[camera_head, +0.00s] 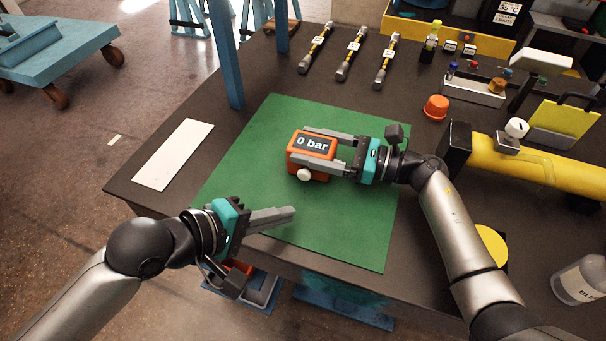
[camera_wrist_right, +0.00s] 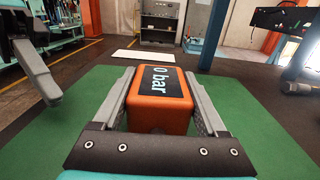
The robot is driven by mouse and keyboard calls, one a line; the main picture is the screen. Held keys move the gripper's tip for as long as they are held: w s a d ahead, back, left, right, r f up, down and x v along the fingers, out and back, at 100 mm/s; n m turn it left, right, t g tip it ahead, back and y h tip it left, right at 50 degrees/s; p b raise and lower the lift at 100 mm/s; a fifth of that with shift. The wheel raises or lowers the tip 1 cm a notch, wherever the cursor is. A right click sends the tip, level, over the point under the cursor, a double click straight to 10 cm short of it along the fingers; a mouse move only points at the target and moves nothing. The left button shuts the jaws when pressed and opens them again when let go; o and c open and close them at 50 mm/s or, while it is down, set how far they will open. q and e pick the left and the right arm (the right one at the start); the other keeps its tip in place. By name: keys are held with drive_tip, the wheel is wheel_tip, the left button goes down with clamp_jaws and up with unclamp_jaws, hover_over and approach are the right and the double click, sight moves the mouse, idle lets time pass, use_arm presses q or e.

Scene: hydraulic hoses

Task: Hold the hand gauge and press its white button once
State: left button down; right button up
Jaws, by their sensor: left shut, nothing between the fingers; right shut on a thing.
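The hand gauge (camera_head: 310,153) is an orange box with a dark display reading "0 bar". My right gripper (camera_head: 322,149) is shut on it, one finger along each side, over the green mat (camera_head: 348,232). The gauge also shows between the fingers in the right wrist view (camera_wrist_right: 160,98). Its white button (camera_head: 304,174) faces the near side in the head view. My left gripper (camera_head: 290,212) is shut and empty, a little below the button in the picture and apart from the gauge. It shows at the left of the right wrist view (camera_wrist_right: 42,82). The button is not visible there.
A white strip (camera_head: 173,154) lies on the table left of the mat. Several hoses (camera_head: 351,54) lie at the back. An orange cap (camera_head: 436,107), a rack of fittings (camera_head: 473,90) and a yellow pipe (camera_head: 545,165) are at the right. A blue post (camera_head: 226,55) rises at the back left.

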drive_tip(key=o, duration=1.5)
